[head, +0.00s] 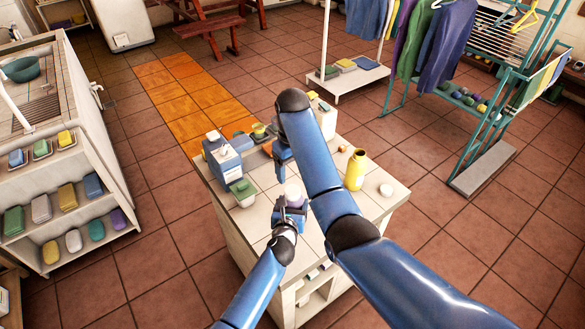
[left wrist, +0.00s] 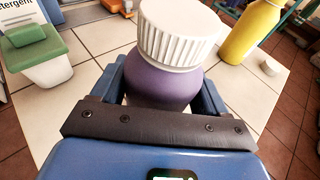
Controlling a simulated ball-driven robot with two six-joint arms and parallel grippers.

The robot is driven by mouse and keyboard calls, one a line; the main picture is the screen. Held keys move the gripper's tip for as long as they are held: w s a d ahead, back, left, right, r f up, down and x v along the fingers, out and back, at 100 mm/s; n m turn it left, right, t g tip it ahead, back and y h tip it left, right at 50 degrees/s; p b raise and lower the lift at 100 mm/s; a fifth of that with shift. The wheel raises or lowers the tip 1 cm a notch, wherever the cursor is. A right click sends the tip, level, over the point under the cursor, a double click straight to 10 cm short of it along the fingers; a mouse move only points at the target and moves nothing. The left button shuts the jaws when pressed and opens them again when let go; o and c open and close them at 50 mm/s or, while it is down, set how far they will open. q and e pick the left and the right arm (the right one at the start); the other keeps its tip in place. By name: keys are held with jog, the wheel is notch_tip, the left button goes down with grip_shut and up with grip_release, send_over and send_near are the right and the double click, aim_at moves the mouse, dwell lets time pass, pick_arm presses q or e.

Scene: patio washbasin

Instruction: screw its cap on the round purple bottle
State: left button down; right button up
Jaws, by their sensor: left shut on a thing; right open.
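The round purple bottle (left wrist: 165,84) stands upright between the fingers of my left gripper (left wrist: 163,92), which is shut on its body. Its white ribbed cap (left wrist: 178,35) sits on top of the bottle; I cannot tell how tightly it is screwed. In the head view the white cap (head: 294,190) shows above the blue left gripper (head: 291,207), near the middle of the tiled counter. My right gripper (head: 282,153) is open and empty, pointing down just behind the bottle in the head view. It does not show in the left wrist view.
An uncapped yellow bottle (head: 355,170) and a loose white cap (head: 386,190) stand on the counter's right. A green-lidded tub (head: 244,192) and a blue box (head: 224,160) stand on its left. The front right of the tiled counter (head: 372,215) is clear.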

aim_at(293, 190)
dwell(0.4)
jog(key=shift+f, duration=4)
jog(key=shift+c, duration=0.3)
jog(key=c, duration=1)
jog(key=o, duration=1.2)
jog(key=shift+r, duration=0.1)
jog(key=shift+r, duration=3.65)
